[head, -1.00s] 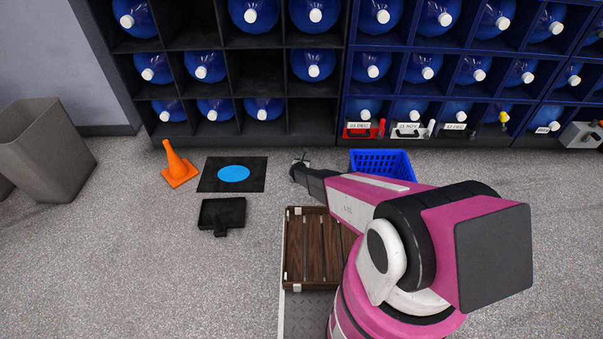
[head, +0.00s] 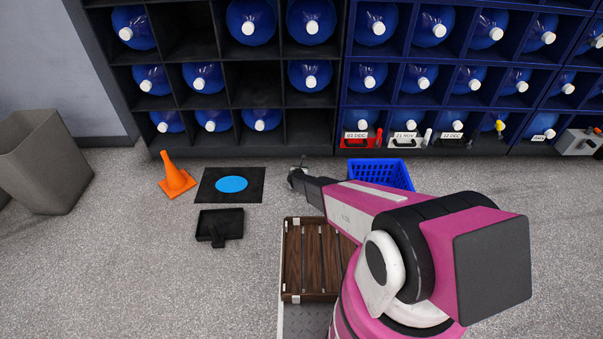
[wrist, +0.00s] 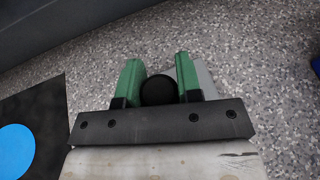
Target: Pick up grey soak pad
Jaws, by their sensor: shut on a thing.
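My gripper (wrist: 158,62) has two green fingers in the wrist view, with a black round part between them. A smooth light grey piece (wrist: 205,80) shows beside and behind the right finger. I take it to be the grey soak pad, gripped by the black part; most of it is hidden by the finger. In the head view my gripper (head: 297,178) is small and far off, low in front of the shelving, and what it holds is too small to make out.
A black mat with a blue disc (head: 250,195), an orange cone (head: 176,178) and a black tray (head: 218,222) lie left of my gripper. A blue basket (head: 380,168) stands right. Bottle shelving (head: 318,148) is behind; a wooden slatted crate (head: 294,265) is nearer. A grey bin (head: 45,165) stands far left.

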